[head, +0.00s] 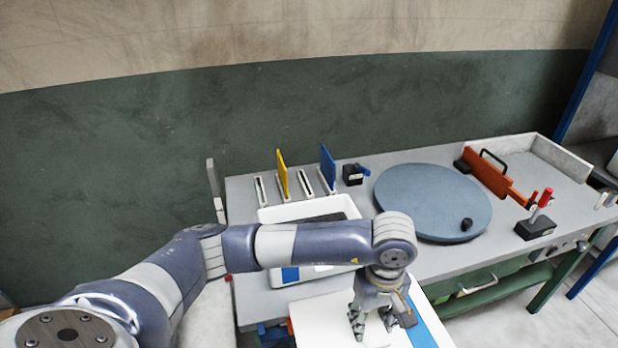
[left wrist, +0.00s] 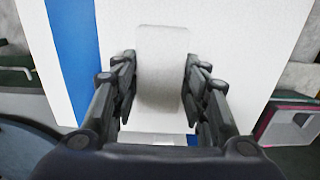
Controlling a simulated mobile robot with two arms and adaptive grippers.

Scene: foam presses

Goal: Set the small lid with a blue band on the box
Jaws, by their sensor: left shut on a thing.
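The lid (head: 318,318) is a flat white plate at the bottom of the head view, with a blue band on its right side. My left gripper (head: 372,333) is above the lid and shut on its pale grey handle. The left wrist view shows the handle (left wrist: 161,65) between the fingers, with the white lid and its blue band (left wrist: 75,50) behind. The white box (head: 283,213) stands on the table behind my left forearm, which hides part of it. Its top looks open and dark inside; its front has a blue patch. My right gripper is out of view.
A large round blue-grey disc (head: 425,198) lies right of the box. A yellow panel (head: 282,173) and a blue panel (head: 327,168) stand upright behind the box. An orange bar (head: 485,177) and a red-handled clamp (head: 541,205) are further right. A green drawer (head: 490,292) is below the table.

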